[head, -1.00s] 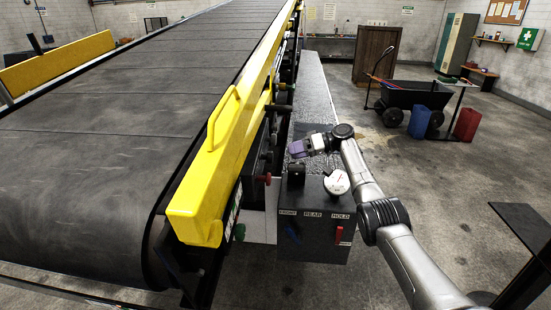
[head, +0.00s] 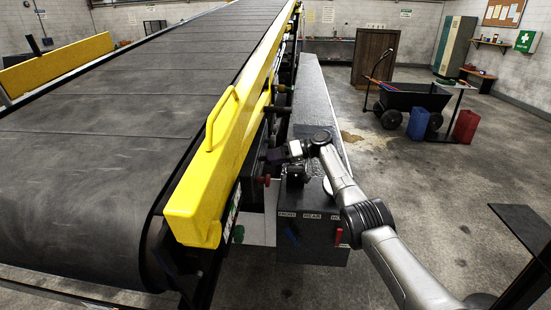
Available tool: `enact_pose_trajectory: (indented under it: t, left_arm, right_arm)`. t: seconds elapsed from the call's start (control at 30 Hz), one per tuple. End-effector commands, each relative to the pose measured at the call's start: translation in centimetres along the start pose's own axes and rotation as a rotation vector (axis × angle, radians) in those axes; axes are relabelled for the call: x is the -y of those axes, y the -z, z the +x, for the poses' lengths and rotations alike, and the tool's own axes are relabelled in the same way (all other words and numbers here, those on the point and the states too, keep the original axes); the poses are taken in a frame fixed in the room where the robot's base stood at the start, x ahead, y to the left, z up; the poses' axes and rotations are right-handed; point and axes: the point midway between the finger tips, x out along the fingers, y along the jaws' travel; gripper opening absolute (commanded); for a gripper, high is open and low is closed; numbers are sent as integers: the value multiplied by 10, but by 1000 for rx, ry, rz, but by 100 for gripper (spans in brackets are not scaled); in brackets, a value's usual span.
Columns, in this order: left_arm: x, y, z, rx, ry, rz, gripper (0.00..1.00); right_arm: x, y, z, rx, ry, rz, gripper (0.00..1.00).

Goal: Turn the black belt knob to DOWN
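The black control box (head: 309,252) stands to the right of the yellow belt rail. A black knob (head: 297,178) sits on top of the box near its left side; I take it to be the belt knob. Its pointer and any DOWN mark are too small to read. My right gripper (head: 273,155) is just above and left of this knob, pointing left toward the rail, and partly crowds it from view. Its dark fingers are too small to tell open from shut, and I see no clear contact with the knob. My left gripper is not in view.
A white dial (head: 328,186) is partly behind my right arm. A blue lever (head: 292,236) and a red lever (head: 338,236) are on the box front. A red knob (head: 263,181) sits beside the yellow rail (head: 195,205).

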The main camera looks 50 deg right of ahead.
Motion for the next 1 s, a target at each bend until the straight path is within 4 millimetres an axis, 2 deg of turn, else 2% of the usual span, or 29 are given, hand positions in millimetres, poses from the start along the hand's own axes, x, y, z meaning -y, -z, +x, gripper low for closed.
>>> enact_pose_trajectory:
  t: [0.07, 0.43, 0.57, 0.8, 1.0]
  left_arm:
    - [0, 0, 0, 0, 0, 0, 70]
    - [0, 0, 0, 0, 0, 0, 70]
    - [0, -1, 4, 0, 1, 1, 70]
    - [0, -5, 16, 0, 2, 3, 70]
    - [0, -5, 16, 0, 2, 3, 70]
  right_arm:
    - [0, 0, 0, 0, 0, 0, 57]
    - [0, 0, 0, 0, -1, 1, 22]
    - [-2, -2, 1, -2, -10, -29, 22]
    - [-1, -3, 1, -20, -62, -194, 22]
    - [1, -1, 0, -25, -76, -237, 22]
